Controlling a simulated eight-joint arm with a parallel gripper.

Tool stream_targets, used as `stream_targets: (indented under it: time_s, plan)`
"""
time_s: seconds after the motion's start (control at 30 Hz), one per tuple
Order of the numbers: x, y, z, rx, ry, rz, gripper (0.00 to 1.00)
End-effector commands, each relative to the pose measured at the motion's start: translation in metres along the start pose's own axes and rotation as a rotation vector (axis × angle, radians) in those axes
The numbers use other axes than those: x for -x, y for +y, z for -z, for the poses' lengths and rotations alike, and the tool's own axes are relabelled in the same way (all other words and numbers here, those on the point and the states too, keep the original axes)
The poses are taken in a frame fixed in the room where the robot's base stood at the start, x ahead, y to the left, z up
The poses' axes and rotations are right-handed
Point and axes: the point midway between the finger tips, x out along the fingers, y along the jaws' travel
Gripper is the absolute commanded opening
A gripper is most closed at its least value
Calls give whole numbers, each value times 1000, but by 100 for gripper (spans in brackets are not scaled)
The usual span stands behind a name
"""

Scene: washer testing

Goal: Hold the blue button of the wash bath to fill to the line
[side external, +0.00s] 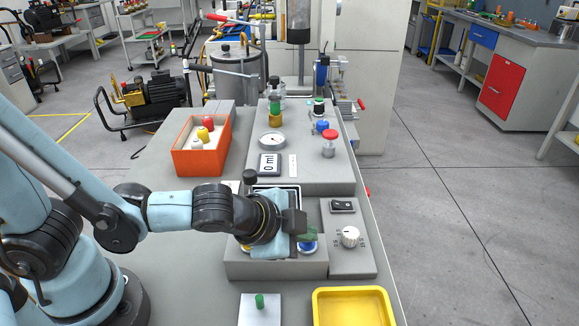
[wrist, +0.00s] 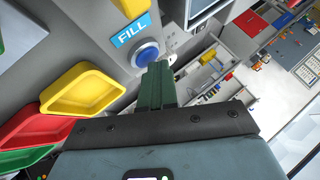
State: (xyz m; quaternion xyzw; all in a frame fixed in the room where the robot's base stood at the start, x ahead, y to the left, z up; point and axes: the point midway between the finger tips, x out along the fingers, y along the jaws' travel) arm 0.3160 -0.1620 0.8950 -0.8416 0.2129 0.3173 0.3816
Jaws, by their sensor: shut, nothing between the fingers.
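The blue button (side external: 308,247) is on the front of the grey wash bath housing (side external: 236,270), mostly behind my gripper in the side view. In the wrist view the round blue button (wrist: 146,52) sits in a pale ring beside a blue FILL label (wrist: 132,30). My gripper (side external: 312,233) is shut and empty, its green fingers together. In the wrist view the fingertips (wrist: 158,66) overlap the button's lower right edge; I cannot tell whether they touch it. My wrist covers much of the bath, and I cannot make out the water level or the line.
A white knob (side external: 350,237) and a black switch (side external: 342,206) are on the panel right of the button. A yellow tray (side external: 316,294) lies in front. An orange box (side external: 176,162) with several bottles stands at back left. A gauge (side external: 272,140) is behind the bath.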

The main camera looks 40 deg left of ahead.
Motion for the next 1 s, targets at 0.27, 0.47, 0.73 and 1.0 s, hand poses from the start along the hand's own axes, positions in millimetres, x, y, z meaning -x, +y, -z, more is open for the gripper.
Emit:
stream_targets:
  time_s: [0.27,0.47,0.73,1.0]
  plan:
    - [7,-5,5,0,-1,0,0]
    - [11,-8,8,0,0,0,0]
    - [12,-8,8,0,0,0,0]
    - [23,-17,17,0,0,0,0]
